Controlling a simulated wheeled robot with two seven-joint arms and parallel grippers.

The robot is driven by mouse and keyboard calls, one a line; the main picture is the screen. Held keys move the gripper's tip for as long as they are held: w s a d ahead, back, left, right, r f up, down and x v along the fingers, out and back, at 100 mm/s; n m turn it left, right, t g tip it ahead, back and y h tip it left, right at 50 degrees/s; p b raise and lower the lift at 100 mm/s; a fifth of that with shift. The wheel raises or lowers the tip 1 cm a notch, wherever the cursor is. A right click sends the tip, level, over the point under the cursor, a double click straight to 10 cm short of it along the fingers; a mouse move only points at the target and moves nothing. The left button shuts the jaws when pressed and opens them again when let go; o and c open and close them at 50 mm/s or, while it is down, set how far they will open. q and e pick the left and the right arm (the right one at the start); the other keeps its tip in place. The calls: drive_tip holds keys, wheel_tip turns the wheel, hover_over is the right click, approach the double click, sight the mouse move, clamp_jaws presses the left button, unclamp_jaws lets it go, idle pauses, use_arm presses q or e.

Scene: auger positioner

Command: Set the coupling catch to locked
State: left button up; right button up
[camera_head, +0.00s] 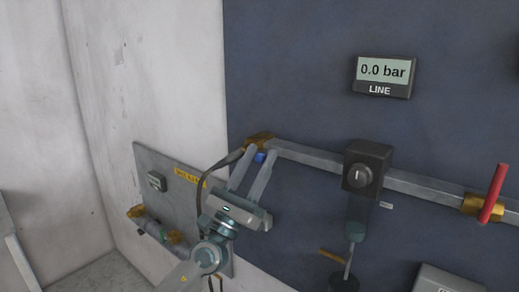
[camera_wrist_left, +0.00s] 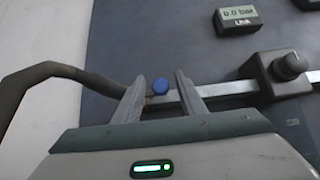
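The brass coupling (camera_head: 262,139) sits at the left end of the grey pipe on the dark panel, where a dark hose meets it. A small blue part (camera_head: 260,157), likely the catch, shows just below it; its blue round face also shows in the left wrist view (camera_wrist_left: 160,87). My left gripper (camera_head: 259,154) is open, its fingers on either side of the blue part. In the left wrist view the fingers (camera_wrist_left: 160,88) show gaps on both sides of it. I cannot tell the catch's setting. My right gripper is not in view.
A display (camera_head: 384,77) reads 0.0 bar, LINE. A black regulator (camera_head: 368,168) with a knob sits on the pipe, right of my gripper. A red lever (camera_head: 494,193) stands at the far right. A grey plate (camera_head: 168,170) with fittings is at the left.

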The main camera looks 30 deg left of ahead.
use_arm(q)
drive_tip(key=shift+w+r, duration=0.2)
drive_tip(key=shift+r, duration=0.05)
drive_tip(key=shift+h, duration=0.3)
clamp_jaws()
drive_tip(key=shift+a+f+b, duration=0.15)
drive_tip(key=shift+a+b, duration=0.1)
drive_tip(key=shift+b, duration=0.05)
drive_tip(key=shift+a, duration=0.15)
drive_tip(key=shift+r, duration=0.2)
unclamp_jaws()
drive_tip(key=shift+a, duration=0.1)
